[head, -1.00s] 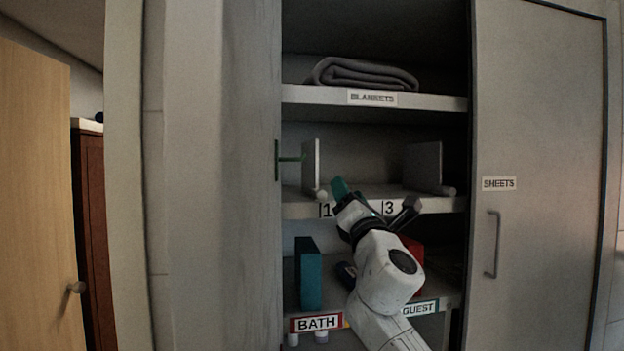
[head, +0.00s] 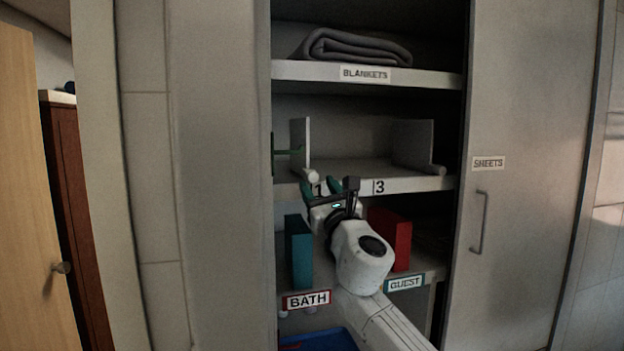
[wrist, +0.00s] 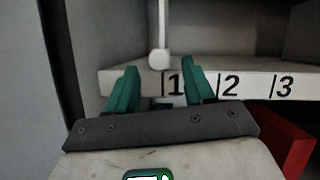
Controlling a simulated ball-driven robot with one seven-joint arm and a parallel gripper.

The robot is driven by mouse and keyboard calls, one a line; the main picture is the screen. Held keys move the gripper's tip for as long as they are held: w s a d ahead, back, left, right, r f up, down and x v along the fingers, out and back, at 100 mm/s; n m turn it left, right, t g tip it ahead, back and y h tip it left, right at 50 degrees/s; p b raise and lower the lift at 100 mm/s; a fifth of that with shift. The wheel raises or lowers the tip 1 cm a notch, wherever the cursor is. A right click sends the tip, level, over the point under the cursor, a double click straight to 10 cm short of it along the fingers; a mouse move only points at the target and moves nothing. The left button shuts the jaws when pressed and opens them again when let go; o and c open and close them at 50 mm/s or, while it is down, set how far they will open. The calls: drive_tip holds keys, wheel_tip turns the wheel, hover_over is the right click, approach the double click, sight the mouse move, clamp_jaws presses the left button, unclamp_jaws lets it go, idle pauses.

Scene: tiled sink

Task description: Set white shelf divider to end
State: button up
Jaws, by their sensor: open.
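The white shelf divider (head: 300,146) stands upright near the left end of the middle shelf (head: 365,172), with a rounded white knob at its front foot. In the wrist view the divider (wrist: 160,28) shows edge-on, its knob just above the "1" mark. A green rod reaches from the left wall to the divider; I cannot tell whether they touch. My gripper (head: 330,186) is open and empty in front of the shelf edge, just below and right of the knob. In the wrist view my gripper (wrist: 161,85) has its green fingers spread either side of the knob's line, below it and apart from it.
A grey divider (head: 413,143) stands at the shelf's right. A folded grey blanket (head: 352,46) lies on the top shelf. Below are a teal block (head: 298,252) and a red block (head: 390,238). A blue bin (head: 318,341) sits at the bottom. The middle shelf's centre is clear.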

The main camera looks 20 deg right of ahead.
sight(314, 181)
drive_tip(key=shift+b+x, duration=0.8)
drive_tip(key=shift+x, duration=1.6)
clamp_jaws()
